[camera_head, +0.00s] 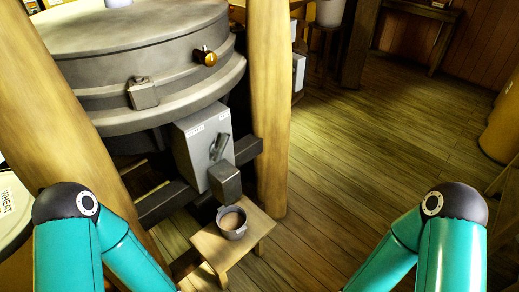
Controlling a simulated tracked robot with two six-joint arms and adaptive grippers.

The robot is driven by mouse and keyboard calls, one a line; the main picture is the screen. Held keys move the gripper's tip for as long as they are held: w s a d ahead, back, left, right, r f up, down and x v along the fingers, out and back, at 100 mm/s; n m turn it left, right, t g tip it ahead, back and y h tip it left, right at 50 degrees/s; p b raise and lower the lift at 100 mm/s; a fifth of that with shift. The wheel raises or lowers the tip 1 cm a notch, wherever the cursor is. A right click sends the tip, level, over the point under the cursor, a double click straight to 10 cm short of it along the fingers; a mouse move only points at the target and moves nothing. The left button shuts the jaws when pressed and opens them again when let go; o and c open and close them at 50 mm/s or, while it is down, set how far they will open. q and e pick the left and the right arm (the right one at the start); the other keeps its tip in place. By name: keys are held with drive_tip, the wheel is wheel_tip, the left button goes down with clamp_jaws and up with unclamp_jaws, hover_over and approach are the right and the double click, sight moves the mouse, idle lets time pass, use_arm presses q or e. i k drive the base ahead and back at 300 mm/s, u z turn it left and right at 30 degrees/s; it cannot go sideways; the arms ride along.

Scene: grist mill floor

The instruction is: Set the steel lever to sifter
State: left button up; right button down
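The steel lever (219,146) sits on the front face of a grey metal box (192,156) below the round mill drum. It slants, with its upper end toward the upper right. Two small white labels sit along the box's top edge, too small to read surely. A dark square spout (225,182) hangs below the lever. Only the teal links of my two arms show, in the lower left and lower right corners. Both grippers are outside the picture, and nothing of mine is near the lever.
A wooden post (268,110) stands just right of the box, and another post (62,120) leans at the left. A small wooden stool (258,226) below the spout holds a grey pot (232,224) with brown contents. The plank floor (385,150) to the right is open.

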sight(219, 150)
drive_tip(key=z, duration=0.05)
drive_tip(key=k, duration=0.85)
drive_tip(key=u, duration=0.25)
drive_tip(key=i, duration=0.85)
drive_tip(key=z, duration=0.5)
drive_tip(key=i, duration=0.65)
